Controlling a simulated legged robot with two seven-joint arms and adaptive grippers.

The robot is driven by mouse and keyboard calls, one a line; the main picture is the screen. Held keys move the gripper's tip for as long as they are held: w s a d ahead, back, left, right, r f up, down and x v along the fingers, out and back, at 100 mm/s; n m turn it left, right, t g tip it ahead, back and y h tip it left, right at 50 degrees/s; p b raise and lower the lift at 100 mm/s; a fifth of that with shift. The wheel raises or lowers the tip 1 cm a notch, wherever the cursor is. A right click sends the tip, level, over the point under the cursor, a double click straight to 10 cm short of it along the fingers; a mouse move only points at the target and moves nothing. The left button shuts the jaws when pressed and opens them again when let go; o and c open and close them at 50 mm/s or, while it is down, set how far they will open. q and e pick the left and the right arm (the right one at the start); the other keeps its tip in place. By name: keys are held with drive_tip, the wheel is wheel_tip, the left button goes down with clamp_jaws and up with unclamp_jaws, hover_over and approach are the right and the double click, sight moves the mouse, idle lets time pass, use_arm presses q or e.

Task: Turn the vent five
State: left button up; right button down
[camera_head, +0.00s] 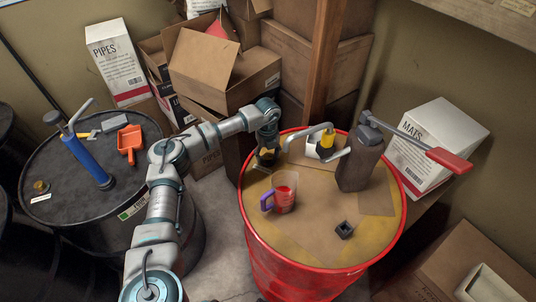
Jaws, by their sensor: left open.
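My left gripper (266,158) is at the back left edge of the red drum's (318,238) top, pointing down. It is open. A small yellowish part shows at its fingertips. I cannot tell whether this is the vent or whether the fingers touch it. My right gripper is not in view.
A black drum (85,215) at left holds a blue pump (88,160), an orange scoop (130,140) and a small brass cap (41,186). Cardboard boxes (225,75) stand behind.

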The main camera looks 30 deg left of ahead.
use_arm(q)
drive_tip(key=shift+a, duration=0.15)
drive_tip(key=shift+c, duration=0.2)
drive_tip(key=c, duration=1.1)
drive_tip(key=shift+d, duration=0.25)
